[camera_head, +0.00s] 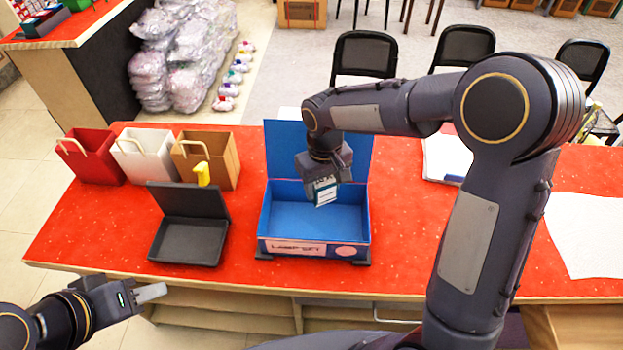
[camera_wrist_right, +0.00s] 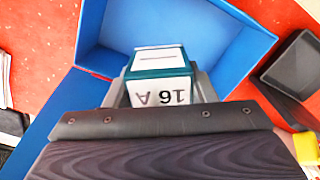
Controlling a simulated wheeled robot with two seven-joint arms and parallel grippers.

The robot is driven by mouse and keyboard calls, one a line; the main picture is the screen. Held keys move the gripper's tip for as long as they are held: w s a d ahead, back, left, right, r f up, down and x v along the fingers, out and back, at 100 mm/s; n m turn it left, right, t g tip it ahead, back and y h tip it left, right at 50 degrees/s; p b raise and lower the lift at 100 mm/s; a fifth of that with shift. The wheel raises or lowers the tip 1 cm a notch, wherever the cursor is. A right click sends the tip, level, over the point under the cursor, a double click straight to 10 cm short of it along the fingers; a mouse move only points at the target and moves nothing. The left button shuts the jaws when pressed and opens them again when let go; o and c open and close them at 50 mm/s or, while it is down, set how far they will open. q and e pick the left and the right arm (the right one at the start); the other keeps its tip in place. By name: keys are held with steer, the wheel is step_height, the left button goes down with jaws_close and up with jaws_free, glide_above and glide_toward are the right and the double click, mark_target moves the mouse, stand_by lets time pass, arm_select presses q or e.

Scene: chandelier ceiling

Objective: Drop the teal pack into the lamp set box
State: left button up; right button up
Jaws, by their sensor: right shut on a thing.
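The lamp set box (camera_head: 312,246) is blue with its lid raised at the back, and it stands open on the red table. Its inside looks empty in the head view. The teal pack (camera_head: 326,191) is a small white and teal box. My right gripper (camera_head: 325,180) is shut on it and holds it over the box opening. In the right wrist view the pack (camera_wrist_right: 160,84) shows "16 A" between the fingers, with the blue box (camera_wrist_right: 235,90) beyond it. My left gripper (camera_head: 152,293) is at the lower left, in front of the table and away from the box; its finger gap is unclear.
A black open case (camera_head: 187,243) stands left of the lamp set box. Red (camera_head: 90,158), white (camera_head: 142,158) and brown (camera_head: 222,160) bags stand behind it. White papers (camera_head: 590,235) lie at the right. Red table surface is bare left of the case.

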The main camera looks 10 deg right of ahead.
step_height(320, 180, down, 6)
steer(key=b, duration=0.4)
steer(key=shift+r, duration=0.1)
steer(key=o, duration=1.1)
step_height(320, 180, up, 8)
steer(key=shift+f+b, duration=0.1)
steer(key=shift+b, duration=0.2)
